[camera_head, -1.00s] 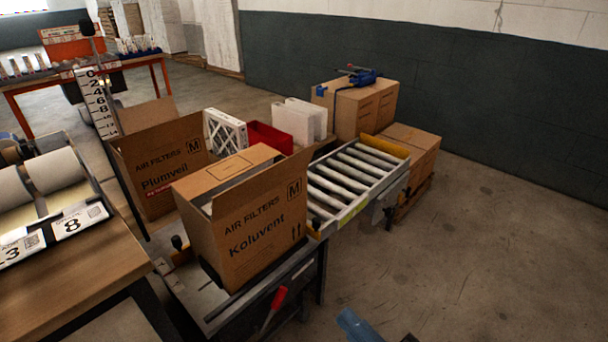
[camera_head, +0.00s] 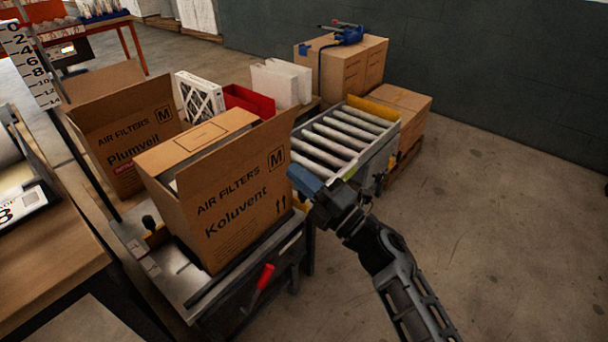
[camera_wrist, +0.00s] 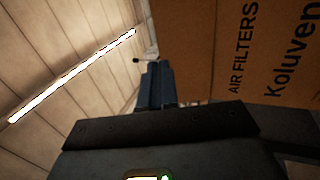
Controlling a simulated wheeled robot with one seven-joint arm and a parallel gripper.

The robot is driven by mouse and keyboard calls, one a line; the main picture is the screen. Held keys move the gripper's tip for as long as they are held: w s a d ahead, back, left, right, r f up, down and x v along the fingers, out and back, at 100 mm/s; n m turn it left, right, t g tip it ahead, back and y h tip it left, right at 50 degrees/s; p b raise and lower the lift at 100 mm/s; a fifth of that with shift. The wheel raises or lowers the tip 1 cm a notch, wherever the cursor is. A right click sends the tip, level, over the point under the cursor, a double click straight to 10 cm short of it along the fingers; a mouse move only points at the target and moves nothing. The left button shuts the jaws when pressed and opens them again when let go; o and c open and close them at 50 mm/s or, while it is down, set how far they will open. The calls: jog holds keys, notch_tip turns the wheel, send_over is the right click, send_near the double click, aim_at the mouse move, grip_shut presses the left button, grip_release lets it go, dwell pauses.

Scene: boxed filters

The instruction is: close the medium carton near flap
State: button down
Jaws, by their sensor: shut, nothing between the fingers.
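The medium carton (camera_head: 230,218), marked "AIR FILTERS Koluvent M", stands upright on the packing stand. Its near flap (camera_head: 240,160) stands up and leans outward along the side facing me. Its far top flap (camera_head: 195,143) lies folded over the opening, with a dark gap between the two. My gripper (camera_head: 304,180) is shut and empty, just right of the carton's right edge and apart from it as far as I can tell. In the wrist view the blue fingers (camera_wrist: 156,85) point up beside the carton's printed face (camera_wrist: 240,55).
A second open carton (camera_head: 130,140), "Plumveil", stands behind left. A roller conveyor (camera_head: 345,135) runs behind my gripper. White filters (camera_head: 282,83) and a red bin (camera_head: 247,99) lie behind the carton. A red-handled lever (camera_head: 264,278) sticks out below. The floor at right is clear.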

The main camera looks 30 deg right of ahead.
aim_at(252, 132)
jog(key=p+x, duration=0.1)
jog(key=x, duration=0.9)
jog(key=shift+w+a, duration=0.2)
jog(key=shift+r, duration=0.1)
